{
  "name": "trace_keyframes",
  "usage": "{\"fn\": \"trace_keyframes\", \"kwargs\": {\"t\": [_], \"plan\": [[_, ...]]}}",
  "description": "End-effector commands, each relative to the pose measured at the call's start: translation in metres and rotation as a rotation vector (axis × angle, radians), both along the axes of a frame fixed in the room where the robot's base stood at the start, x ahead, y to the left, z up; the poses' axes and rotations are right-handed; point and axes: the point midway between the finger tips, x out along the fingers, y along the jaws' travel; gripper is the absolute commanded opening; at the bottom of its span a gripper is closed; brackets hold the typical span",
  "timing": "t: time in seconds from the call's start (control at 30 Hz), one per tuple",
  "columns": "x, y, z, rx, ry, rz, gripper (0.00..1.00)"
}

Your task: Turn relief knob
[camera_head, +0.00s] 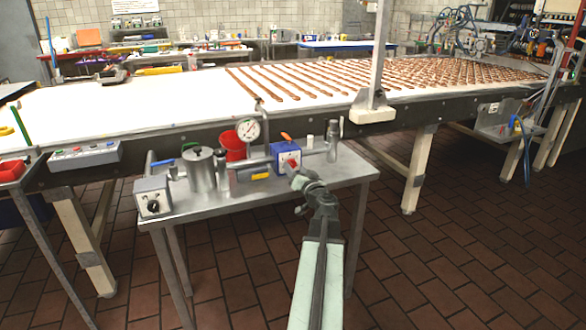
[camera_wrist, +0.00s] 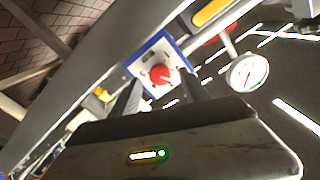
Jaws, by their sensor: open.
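A red knob (camera_wrist: 160,74) sits on the pale face of a blue-edged box in the wrist view. In the head view, this blue box (camera_head: 284,151) stands at the right part of the small metal table, its red knob (camera_head: 292,162) close behind my gripper. My gripper (camera_head: 296,174) is open in front of the box face. In the wrist view the gripper (camera_wrist: 162,97) has its fingers spread to either side, with the knob seen between and just beyond them. I cannot tell whether a finger touches the knob. Nothing is held.
A round gauge (camera_head: 249,129), a metal pot (camera_head: 200,168), a red container (camera_head: 233,147) and a grey box with a black knob (camera_head: 153,205) crowd the metal table (camera_head: 250,192). The long conveyor (camera_head: 160,110) runs behind. The tiled floor at right is clear.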

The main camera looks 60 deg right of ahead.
Motion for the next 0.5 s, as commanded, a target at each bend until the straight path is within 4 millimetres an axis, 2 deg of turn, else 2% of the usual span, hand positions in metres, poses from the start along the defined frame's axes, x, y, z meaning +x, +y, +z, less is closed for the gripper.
{"fn": "trace_keyframes", "kwargs": {"t": [0.03, 0.13, 0.37, 0.47, 0.5], "plan": [[0.009, -0.008, 0.0, 0.0, 0.0, 0.001, 0.54], [0.018, -0.013, 0.0, 0.0, 0.0, 0.001, 0.54], [0.019, -0.013, 0.0, 0.0, 0.0, 0.001, 0.54], [0.019, -0.013, 0.0, 0.0, 0.0, 0.001, 0.29], [0.019, -0.012, 0.0, 0.0, 0.0, 0.001, 0.18]]}}
